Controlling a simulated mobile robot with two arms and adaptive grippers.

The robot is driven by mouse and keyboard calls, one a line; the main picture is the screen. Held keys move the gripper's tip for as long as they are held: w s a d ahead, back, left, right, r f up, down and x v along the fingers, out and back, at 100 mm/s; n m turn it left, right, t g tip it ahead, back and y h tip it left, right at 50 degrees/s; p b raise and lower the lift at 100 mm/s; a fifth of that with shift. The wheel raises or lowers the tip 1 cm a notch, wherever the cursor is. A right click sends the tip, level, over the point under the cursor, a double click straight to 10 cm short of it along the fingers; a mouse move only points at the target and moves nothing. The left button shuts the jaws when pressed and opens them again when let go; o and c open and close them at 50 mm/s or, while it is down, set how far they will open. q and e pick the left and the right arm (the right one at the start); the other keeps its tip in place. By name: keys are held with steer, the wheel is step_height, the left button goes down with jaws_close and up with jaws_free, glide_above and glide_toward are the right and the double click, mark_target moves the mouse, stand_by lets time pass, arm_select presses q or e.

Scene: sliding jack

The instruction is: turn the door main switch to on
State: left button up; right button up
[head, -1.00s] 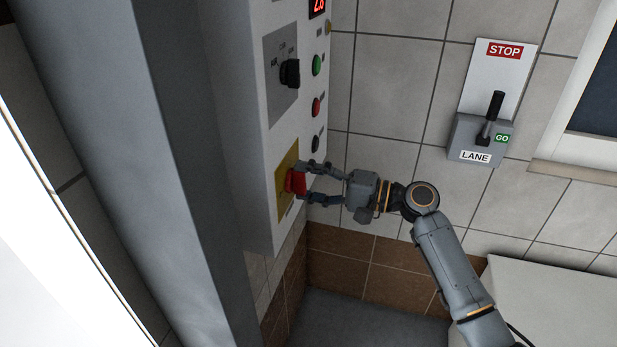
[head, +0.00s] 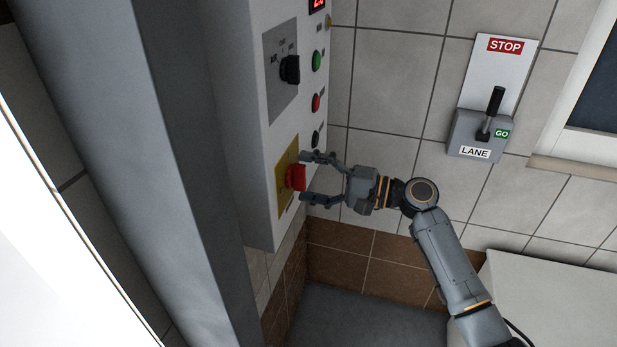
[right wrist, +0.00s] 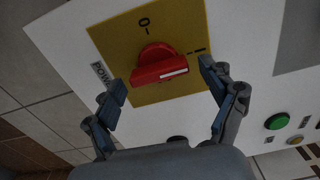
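The main switch is a red rotary knob (head: 296,177) on a yellow plate (head: 285,195), low on the white control panel. In the right wrist view the knob (right wrist: 160,65) has a white line on its handle, pointing right, to the side of the "I" mark; the "0" mark is above the knob. My right gripper (head: 316,178) is in front of the knob with its fingers spread on either side. My left gripper is not in view.
Above the switch the panel has green (head: 317,61), red (head: 316,102) and black (head: 316,139) buttons and a black selector knob (head: 290,69). A lane lever box (head: 480,134) with STOP and GO labels hangs on the tiled wall. A grey pillar (head: 130,150) stands at left.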

steer(key=v, duration=1.2)
stand_by(0.3)
